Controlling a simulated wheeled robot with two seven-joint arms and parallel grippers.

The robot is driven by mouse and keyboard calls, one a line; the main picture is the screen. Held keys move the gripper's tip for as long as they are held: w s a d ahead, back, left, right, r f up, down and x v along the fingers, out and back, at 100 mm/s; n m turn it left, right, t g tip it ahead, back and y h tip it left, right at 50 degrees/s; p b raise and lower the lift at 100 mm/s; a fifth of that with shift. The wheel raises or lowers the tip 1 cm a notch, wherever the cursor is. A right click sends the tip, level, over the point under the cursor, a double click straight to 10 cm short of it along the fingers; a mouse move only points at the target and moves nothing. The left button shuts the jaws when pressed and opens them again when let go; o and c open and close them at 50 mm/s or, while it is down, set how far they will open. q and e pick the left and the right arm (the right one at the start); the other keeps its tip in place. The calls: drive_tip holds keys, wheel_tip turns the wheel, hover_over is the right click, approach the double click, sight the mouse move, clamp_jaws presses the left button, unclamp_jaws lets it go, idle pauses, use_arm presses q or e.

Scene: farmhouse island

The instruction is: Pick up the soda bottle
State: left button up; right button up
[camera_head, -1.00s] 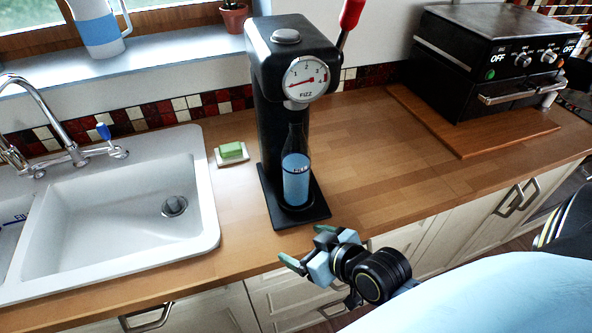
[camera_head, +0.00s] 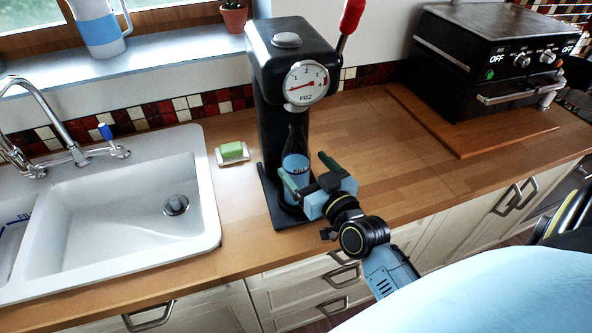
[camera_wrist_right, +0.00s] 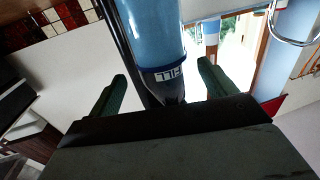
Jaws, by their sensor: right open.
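The soda bottle (camera_head: 295,164) stands upright in the black soda maker (camera_head: 262,120), under its round FIZZ gauge. It has a dark neck and a light blue lower part. My right gripper (camera_head: 306,172) is open in front of the bottle, and hides part of its lower body. In the right wrist view the bottle (camera_wrist_right: 152,38) appears upside down between the two green fingers (camera_wrist_right: 160,85), with a gap visible on each side. My left gripper is not in view.
A white sink (camera_head: 120,215) is at the left, with green soap (camera_head: 232,149) on a dish beside it. A black oven (camera_head: 490,60) stands at the back right by a wooden board (camera_head: 450,125). The counter right of the soda maker is clear.

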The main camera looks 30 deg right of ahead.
drive_tip(key=shift+w+a+p, duration=0.1)
drive_tip(key=shift+w+p, duration=0.35)
drive_tip(key=shift+w, duration=2.55)
drive_tip(key=shift+r, duration=0.15)
drive_tip(key=c, duration=1.4)
